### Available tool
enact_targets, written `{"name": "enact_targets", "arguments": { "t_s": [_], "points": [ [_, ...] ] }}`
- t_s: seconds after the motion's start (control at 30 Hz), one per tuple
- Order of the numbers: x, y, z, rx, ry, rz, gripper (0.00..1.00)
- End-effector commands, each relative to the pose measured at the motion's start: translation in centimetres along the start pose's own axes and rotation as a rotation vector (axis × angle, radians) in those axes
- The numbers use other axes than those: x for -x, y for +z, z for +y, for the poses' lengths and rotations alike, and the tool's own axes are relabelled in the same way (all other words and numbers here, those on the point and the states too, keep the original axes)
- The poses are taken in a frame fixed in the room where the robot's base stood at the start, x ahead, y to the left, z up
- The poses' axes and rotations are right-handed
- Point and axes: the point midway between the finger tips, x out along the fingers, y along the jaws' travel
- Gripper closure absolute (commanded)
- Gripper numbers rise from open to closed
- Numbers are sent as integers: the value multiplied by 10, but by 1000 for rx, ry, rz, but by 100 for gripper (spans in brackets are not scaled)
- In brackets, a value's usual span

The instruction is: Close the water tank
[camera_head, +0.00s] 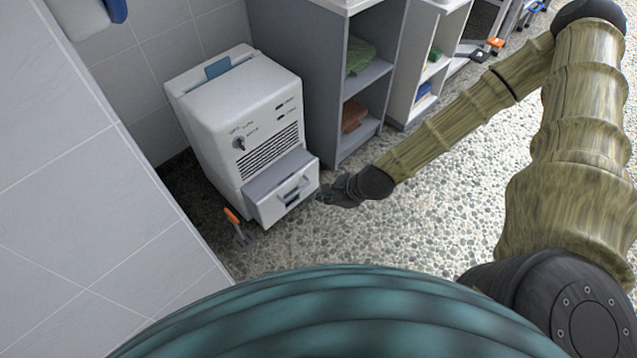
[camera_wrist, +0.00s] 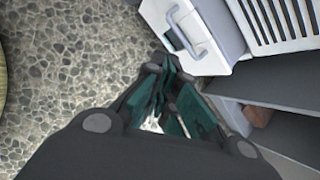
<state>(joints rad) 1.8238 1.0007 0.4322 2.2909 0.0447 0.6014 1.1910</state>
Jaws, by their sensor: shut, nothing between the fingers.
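The water tank (camera_head: 284,188) is a white and grey drawer at the bottom of a white machine (camera_head: 245,115). It stands pulled out from the machine's front, with a grey handle on its face. In the wrist view the tank's front (camera_wrist: 190,35) with its handle shows at the top, just ahead of my fingers. My gripper (camera_head: 325,196) is shut and empty. It is low, close beside the tank's right front corner in the head view. In the wrist view my gripper (camera_wrist: 168,68) has its dark green fingers together near the tank's face; I cannot tell whether they touch.
An orange-handled tool (camera_head: 238,225) is on the floor left of the tank. A tiled wall is at the left. Pebbled floor (camera_head: 440,210) is clear in front.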

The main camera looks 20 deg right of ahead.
Motion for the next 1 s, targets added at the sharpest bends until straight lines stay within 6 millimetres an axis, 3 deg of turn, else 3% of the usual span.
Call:
{"name": "enact_targets", "arguments": {
  "t_s": [0.03,0.1,0.4,0.67,1.0],
  "points": [
    [-15,-13,-9,-73,-26,-15,100],
    [-22,-22,-25,-176,-58,-36,100],
    [-34,-54,-77,-506,-157,-117,100],
    [-38,-61,-91,-583,-178,-138,100],
    [-83,-59,-99,-579,-176,-137,100]
  ]
}}
